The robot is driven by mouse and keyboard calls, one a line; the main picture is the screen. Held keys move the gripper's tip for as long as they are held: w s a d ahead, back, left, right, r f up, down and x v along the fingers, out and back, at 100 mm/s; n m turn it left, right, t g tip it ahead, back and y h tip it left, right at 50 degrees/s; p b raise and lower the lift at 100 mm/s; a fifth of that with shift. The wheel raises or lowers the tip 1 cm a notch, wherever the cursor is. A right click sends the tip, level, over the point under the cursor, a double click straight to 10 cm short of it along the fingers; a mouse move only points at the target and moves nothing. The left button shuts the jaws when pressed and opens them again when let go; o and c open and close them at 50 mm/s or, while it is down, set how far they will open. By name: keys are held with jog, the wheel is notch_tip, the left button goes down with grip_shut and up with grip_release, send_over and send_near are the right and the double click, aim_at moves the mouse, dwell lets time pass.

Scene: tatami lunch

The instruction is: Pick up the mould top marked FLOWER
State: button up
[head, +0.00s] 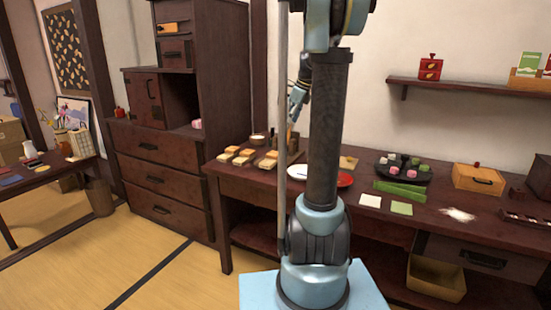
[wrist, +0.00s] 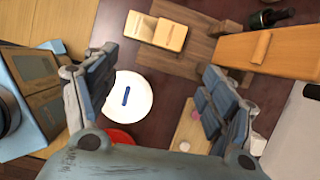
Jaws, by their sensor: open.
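Several pale wooden mould pieces (head: 243,156) lie at the left end of the long dark table in the head view. In the wrist view, two pale wooden blocks (wrist: 155,31) lie side by side on a darker wooden board at the top. I cannot read any marking, so I cannot tell which piece is marked FLOWER. My gripper (head: 298,97) is raised above the table, partly hidden by my arm in the head view. In the wrist view my gripper (wrist: 160,70) is open and empty, its fingers wide apart, with the blocks beyond the fingertips.
A white plate (wrist: 135,88) with a dark blue mark lies below my gripper, beside a red plate (head: 345,180). A wooden box (wrist: 290,52) is at the right of the wrist view. A black tray (head: 415,177) holds sweets. The tatami floor (head: 150,250) is clear.

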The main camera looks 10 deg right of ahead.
jog(key=w+m, duration=0.1)
jog(key=w, duration=0.1)
send_over(275, 153)
jog(key=s+d, duration=0.2)
notch_tip(275, 153, down, 11)
jog(key=shift+x, duration=2.75)
jog(key=shift+d, duration=0.1)
jog(key=c, duration=1)
jog(key=shift+r, duration=0.1)
jog(key=shift+c, duration=0.7)
